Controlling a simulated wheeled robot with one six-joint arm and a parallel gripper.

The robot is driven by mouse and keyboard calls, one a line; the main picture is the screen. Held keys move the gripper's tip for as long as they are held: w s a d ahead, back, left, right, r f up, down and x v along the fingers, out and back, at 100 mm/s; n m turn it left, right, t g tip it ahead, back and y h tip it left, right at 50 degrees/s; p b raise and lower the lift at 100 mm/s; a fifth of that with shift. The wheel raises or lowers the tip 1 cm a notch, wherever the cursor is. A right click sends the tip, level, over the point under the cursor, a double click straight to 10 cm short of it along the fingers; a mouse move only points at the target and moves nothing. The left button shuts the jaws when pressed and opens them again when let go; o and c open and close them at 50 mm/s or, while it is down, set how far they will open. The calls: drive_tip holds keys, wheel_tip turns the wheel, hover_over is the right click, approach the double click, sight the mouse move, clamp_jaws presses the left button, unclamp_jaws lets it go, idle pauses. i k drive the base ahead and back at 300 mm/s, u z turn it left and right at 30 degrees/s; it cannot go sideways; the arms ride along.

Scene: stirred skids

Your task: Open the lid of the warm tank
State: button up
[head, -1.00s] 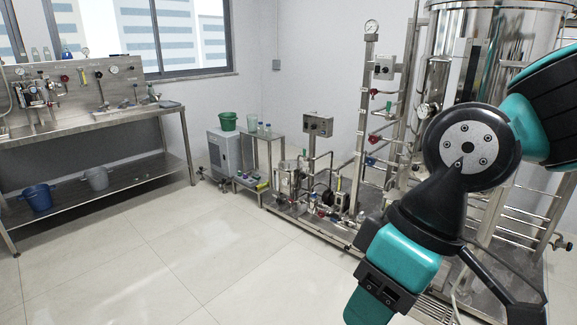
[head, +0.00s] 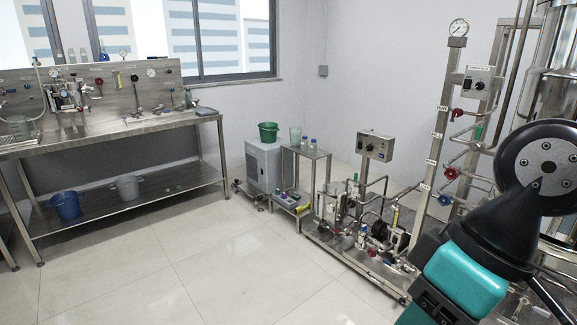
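No label in view tells me which vessel is the warm tank. A large shiny steel tank (head: 558,95) stands at the right edge, cut off by the frame, and its top is out of view. A small steel vessel (head: 329,206) sits low on the skid in the middle right; whether it has a lid is too small to tell. My arm, teal and black, crosses the lower right in front of the skid and hides part of it. My gripper's fingertips do not show.
A steel skid with pipes, valves, a gauge (head: 459,27) and control box (head: 374,146) stands at the right. A steel bench (head: 110,138) with blue (head: 64,206) and grey buckets lines the left. A small cart (head: 303,155) and grey cabinet (head: 264,167) stand between. The tiled floor in front is clear.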

sight(335, 184)
drive_tip(key=u, duration=0.05)
drive_tip(key=i, duration=4.1)
drive_tip(key=u, duration=0.15)
